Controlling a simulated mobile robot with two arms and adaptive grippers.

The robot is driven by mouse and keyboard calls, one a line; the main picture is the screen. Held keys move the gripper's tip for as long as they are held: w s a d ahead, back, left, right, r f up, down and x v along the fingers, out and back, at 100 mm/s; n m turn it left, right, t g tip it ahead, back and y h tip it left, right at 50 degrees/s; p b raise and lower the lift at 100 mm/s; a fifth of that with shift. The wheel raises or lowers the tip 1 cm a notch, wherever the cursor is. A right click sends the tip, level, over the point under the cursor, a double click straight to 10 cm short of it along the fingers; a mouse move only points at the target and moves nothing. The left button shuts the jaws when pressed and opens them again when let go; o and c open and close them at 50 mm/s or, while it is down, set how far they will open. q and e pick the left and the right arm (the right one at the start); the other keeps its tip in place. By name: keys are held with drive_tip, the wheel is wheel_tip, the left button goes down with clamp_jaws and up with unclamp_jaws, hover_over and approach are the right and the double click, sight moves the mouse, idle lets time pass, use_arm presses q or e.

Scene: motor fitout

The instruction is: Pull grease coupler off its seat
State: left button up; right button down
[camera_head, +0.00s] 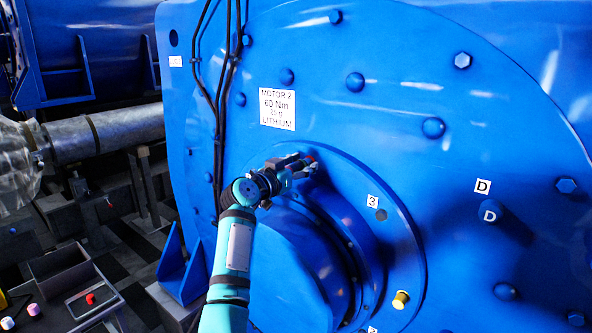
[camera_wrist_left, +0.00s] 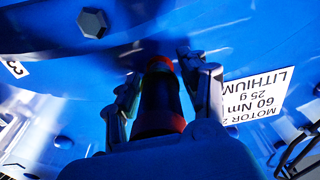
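The grease coupler (camera_wrist_left: 160,98), a dark cylinder with red at both ends, is between the two fingers of my left gripper (camera_wrist_left: 160,80) in the left wrist view. One finger lies along each side of it; whether both press on it is unclear. In the head view my left gripper (camera_head: 303,167) is at the upper left of the round blue flange (camera_head: 405,240), and a bit of the coupler's red (camera_head: 311,158) shows at its fingertips. The coupler's seat is hidden behind the gripper. My right gripper is not in view.
A brass-coloured fitting (camera_head: 401,299) sits low on the flange, and a plate marked 3 (camera_head: 373,201) is near its right side. Bolt heads stud the motor face. Black cables (camera_head: 228,70) hang at left. An open grey bin (camera_head: 70,285) stands lower left.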

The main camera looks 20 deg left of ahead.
use_arm(q)
clamp_jaws()
drive_tip(key=shift+s, duration=0.15)
drive_tip(key=shift+v, duration=1.85)
drive_tip(key=shift+p+v, duration=0.35)
drive_tip(key=shift+v, duration=0.65)
